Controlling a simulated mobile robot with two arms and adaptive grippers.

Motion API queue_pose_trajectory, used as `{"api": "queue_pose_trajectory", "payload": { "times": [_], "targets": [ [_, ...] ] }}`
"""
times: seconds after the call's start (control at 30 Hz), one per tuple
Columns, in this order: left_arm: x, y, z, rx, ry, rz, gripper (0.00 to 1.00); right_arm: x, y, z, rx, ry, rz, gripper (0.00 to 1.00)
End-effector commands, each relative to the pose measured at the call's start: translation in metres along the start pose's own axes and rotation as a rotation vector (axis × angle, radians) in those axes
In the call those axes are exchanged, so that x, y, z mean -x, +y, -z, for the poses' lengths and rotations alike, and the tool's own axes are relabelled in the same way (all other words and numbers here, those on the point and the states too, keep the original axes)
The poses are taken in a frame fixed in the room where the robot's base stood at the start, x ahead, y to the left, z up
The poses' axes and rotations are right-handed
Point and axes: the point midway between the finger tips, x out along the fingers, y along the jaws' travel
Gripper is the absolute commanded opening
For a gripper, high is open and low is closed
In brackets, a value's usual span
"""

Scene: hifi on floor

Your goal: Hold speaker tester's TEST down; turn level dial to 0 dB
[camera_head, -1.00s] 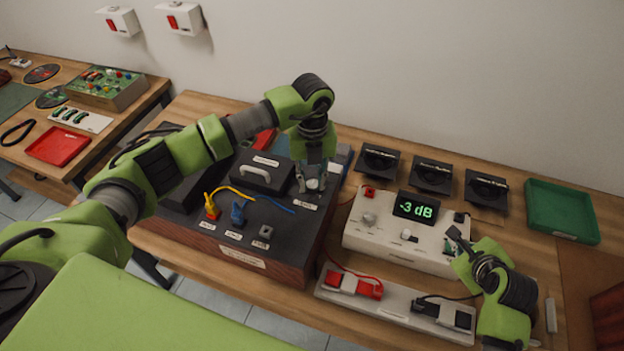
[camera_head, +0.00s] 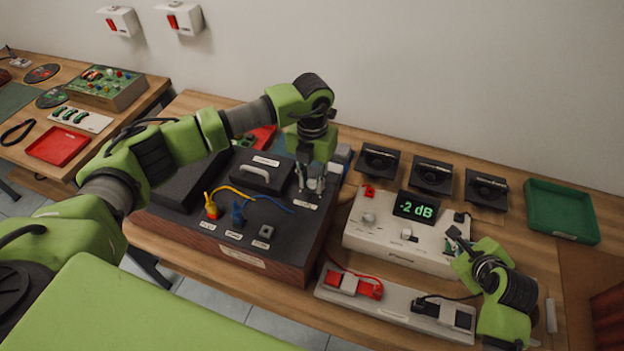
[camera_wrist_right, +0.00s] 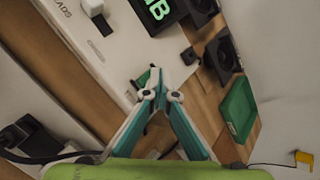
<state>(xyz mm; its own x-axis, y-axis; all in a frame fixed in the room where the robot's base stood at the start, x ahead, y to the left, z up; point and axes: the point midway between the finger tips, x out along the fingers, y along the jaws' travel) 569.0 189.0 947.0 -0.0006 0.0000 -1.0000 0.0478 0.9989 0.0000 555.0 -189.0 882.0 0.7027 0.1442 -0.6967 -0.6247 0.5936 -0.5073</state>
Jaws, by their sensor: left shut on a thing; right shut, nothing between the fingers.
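The speaker tester (camera_head: 385,241) is a white box on the bench, and its display (camera_head: 415,207) reads -2 dB in green. My right gripper (camera_head: 452,234) is shut and empty, with its tips at the tester's right end. In the right wrist view its closed tips (camera_wrist_right: 153,80) are at a green part (camera_wrist_right: 142,78), seemingly the TEST button, mostly hidden; I cannot tell how far it is pressed. My left gripper (camera_head: 312,184) points down and is shut on the silver level dial (camera_head: 315,187) at the right of the dark hi-fi box (camera_head: 262,217). The fingers partly hide the dial.
Black speaker units (camera_head: 431,175) and a green tray (camera_head: 561,212) lie behind and right. A pale strip with red and black clips (camera_head: 395,308) lies in front of the tester.

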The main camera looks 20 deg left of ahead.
Motion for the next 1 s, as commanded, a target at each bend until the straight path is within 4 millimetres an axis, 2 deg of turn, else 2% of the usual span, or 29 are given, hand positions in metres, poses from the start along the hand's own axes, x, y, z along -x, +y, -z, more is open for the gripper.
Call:
{"api": "queue_pose_trajectory", "payload": {
  "times": [0.7, 1.0],
  "targets": [
    [0.0017, 0.0009, -0.0017, -0.675, -0.004, -0.001, 0.0, -0.0002, 0.0008, 0.0007, 0.0, 0.002, -0.002, 0.0],
    [0.0014, 0.0012, -0.0017, -0.899, -0.003, -0.002, 0.0, -0.0002, 0.0009, 0.0007, 0.0, 0.002, -0.002, 0.0]
  ]
}}
